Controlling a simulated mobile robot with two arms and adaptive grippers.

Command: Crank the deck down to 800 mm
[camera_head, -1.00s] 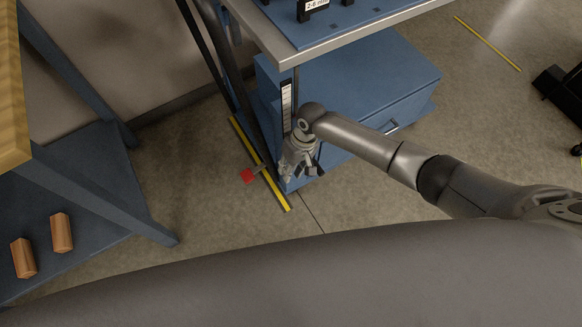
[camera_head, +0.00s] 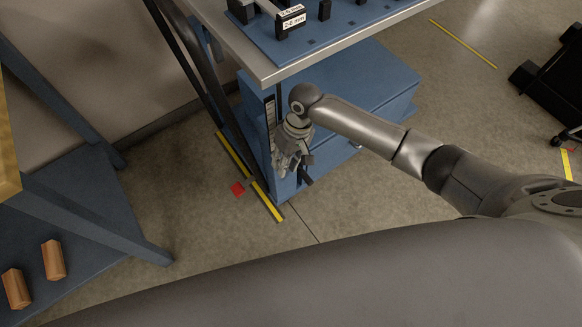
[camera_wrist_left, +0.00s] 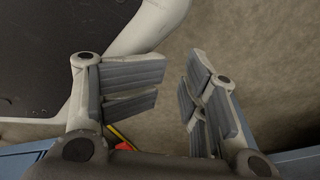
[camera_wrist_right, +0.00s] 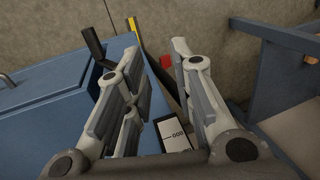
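The deck (camera_head: 330,48), a grey-edged top with a blue mat, stands in the head view's upper middle. In the right wrist view a white label (camera_wrist_right: 172,136) shows what looks like 800, upside down. My right gripper (camera_head: 292,168) is low beside the blue cabinet, below the strip. The right wrist view shows its fingers (camera_wrist_right: 155,48) open, with a dark bar behind the gap. A black handle-like bar (camera_wrist_right: 92,38) lies beyond the left finger; whether it is the crank is unclear. My left gripper (camera_wrist_left: 178,65) is open and empty.
A blue cabinet (camera_head: 370,95) stands under the deck. A yellow floor strip (camera_head: 267,203) and a red marker (camera_head: 237,189) lie by its foot. A blue-framed bench (camera_head: 95,225) with two wooden blocks is at left.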

